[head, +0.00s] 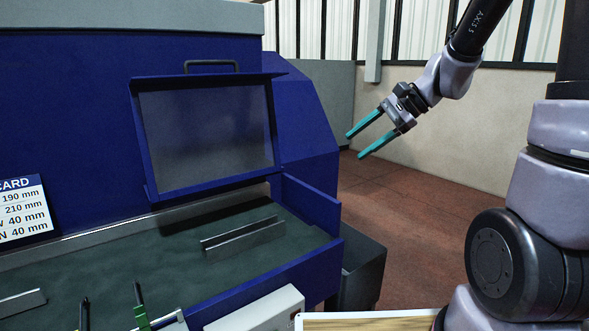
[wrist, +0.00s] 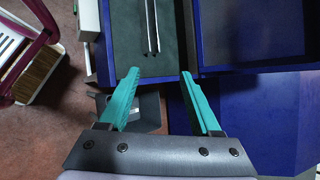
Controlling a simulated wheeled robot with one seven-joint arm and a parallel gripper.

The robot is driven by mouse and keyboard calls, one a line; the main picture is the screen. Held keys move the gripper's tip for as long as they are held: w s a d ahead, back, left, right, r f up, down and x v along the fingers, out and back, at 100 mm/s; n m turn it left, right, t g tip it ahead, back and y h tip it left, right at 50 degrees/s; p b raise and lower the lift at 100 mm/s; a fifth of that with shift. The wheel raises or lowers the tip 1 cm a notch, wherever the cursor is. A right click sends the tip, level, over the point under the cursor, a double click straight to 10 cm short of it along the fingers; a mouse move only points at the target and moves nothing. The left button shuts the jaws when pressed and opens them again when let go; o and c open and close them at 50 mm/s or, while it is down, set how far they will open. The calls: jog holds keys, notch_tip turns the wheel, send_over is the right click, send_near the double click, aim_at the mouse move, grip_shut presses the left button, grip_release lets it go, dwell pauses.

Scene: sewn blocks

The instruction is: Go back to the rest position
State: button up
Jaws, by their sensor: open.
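My gripper (head: 357,146) is open and empty, with two teal fingers. In the head view it hangs in the air to the right of the blue machine (head: 318,140), above the red floor. In the wrist view my gripper (wrist: 157,73) has its fingers spread wide, with nothing between them. The machine's tray edge and a grey box shape lie beyond the fingertips there.
A metal angle piece (head: 243,240) lies on the machine's dark green bed, and also shows in the wrist view (wrist: 152,27). A card (head: 22,210) with sizes stands at the left. A raised clear guard (head: 207,135) stands over the bed. Open floor (head: 420,230) lies right of the machine.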

jog(key=s+d+r+n+t+h, duration=0.4)
jog(key=s+d+r+n+h, duration=0.2)
jog(key=s+d+r, duration=0.3)
jog(key=s+h, duration=0.1)
jog(key=s, duration=0.3)
jog(key=shift+s+r+n+t, duration=0.15)
jog(key=shift+r+n+t, duration=0.05)
jog(key=shift+n+t, duration=0.2)
